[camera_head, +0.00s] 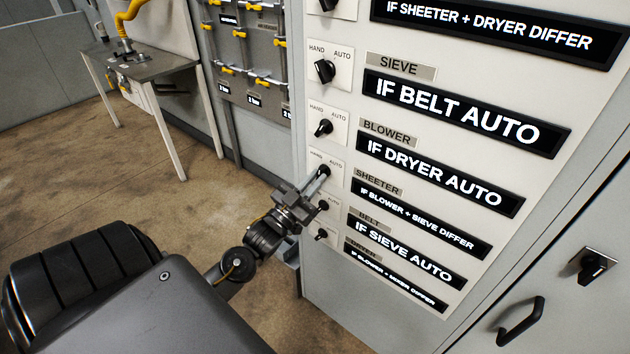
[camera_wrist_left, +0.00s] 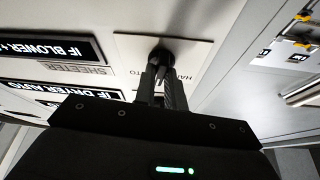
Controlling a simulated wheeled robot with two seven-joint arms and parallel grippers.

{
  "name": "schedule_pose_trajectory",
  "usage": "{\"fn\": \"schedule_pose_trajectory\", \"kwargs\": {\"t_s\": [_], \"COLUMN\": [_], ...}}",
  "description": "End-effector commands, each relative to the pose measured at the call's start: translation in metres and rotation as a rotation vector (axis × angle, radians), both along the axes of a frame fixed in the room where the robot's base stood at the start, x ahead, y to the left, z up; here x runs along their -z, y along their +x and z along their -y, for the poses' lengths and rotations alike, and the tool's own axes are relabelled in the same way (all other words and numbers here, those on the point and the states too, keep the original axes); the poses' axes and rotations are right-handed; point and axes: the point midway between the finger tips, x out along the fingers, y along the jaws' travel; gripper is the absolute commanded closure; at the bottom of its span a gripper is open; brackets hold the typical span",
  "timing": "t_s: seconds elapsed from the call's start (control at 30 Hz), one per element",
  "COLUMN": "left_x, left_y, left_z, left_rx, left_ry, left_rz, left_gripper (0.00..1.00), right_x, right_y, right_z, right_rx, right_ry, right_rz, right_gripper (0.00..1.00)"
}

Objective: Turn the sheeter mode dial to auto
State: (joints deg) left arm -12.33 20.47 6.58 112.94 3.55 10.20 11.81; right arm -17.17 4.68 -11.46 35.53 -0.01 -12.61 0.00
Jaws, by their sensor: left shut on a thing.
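The sheeter mode dial (camera_head: 325,171) is a small black knob on a white plate marked HAND and AUTO, left of the grey SHEETER label (camera_head: 377,182). My left gripper (camera_head: 320,181) reaches it from the lower left, its fingers shut on the knob. In the left wrist view the round black dial (camera_wrist_left: 161,56) shows at the fingertips of my left gripper (camera_wrist_left: 160,72), with the SHEETER label (camera_wrist_left: 88,69) to its left. The fingers hide part of the knob, so I cannot tell which way it points. My right gripper is not in view.
The blower dial (camera_head: 323,127) and sieve dial (camera_head: 325,71) sit above; the belt dial (camera_head: 322,205) and dryer dial (camera_head: 321,235) sit close below. A cabinet handle (camera_head: 521,321) is at lower right. A grey table (camera_head: 150,66) stands at the back left.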

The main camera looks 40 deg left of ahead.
Motion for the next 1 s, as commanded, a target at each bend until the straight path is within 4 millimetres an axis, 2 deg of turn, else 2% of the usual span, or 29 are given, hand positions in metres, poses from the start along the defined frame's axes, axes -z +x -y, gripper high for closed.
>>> {"fn": "schedule_pose_trajectory", "kwargs": {"t_s": [0.2, 0.5, 1.0], "left_x": [-0.0006, -0.0010, -0.0010], "left_y": [-0.0001, -0.0001, -0.0001], "left_z": [-0.0012, -0.0023, -0.0024], "left_rx": [0.002, 0.001, 0.001], "left_ry": [0.169, 0.319, 0.372], "left_rz": [-0.005, -0.007, -0.008], "left_gripper": [1.00, 1.00, 1.00], "right_x": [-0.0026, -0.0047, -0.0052], "right_y": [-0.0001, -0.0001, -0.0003], "right_z": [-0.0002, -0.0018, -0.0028], "right_rx": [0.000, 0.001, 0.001], "right_ry": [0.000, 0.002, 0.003], "right_rz": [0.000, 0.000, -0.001], "right_gripper": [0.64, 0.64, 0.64]}}
